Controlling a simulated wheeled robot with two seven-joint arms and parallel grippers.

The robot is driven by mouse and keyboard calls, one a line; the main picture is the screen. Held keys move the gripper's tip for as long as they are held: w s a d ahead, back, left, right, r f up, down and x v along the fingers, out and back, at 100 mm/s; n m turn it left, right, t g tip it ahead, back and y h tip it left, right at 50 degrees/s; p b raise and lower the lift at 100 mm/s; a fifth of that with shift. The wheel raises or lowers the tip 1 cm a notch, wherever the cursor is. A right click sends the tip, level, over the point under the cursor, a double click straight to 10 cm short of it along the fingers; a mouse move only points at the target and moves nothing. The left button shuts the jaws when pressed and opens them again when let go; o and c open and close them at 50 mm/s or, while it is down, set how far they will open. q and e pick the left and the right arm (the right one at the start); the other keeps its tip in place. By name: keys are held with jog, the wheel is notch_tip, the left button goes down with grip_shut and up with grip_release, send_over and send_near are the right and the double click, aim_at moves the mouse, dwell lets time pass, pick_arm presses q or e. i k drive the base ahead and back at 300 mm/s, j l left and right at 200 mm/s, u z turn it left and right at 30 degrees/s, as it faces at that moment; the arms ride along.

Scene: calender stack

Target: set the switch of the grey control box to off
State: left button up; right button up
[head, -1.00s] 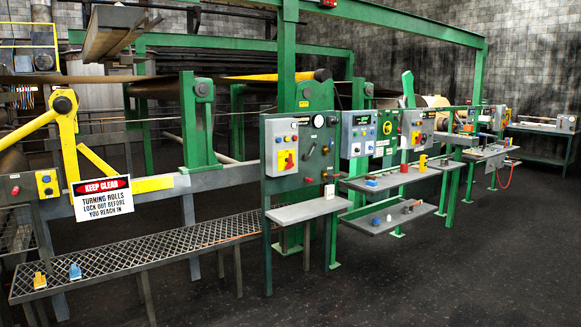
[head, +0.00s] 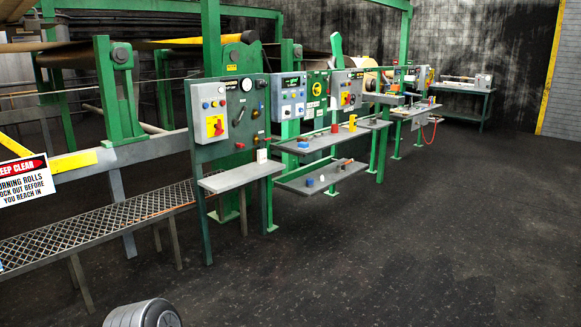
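Several grey control boxes are on the green panels in the head view, and I cannot tell which one the task means. The nearest grey control box (head: 208,116) has a row of small buttons and a red switch on a yellow plate (head: 215,126). A second grey box (head: 290,97) to its right has a dark display and buttons. A third grey box (head: 343,89) farther right also carries a red and yellow switch. The switch positions are too small to read. Neither gripper is in view; a rounded grey part, likely of my arm, shows at the bottom left.
A grey shelf (head: 240,177) juts out below the nearest panel. More shelves with small items (head: 322,178) stand to its right. A mesh walkway (head: 90,226) and a warning sign (head: 22,180) are at left. The dark floor (head: 400,240) is open in front and at right.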

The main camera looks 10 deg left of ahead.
aim_at(219, 131)
jog(key=i+u, duration=0.15)
jog(key=i, duration=2.5)
jog(key=i+u, duration=0.15)
jog(key=i, duration=0.4)
jog(key=i+l+u, duration=0.15)
jog(key=i, duration=0.35)
jog(key=i+l+u, duration=0.15)
jog(key=i, duration=0.35)
jog(key=i+l+u, duration=0.15)
jog(key=i, duration=0.4)
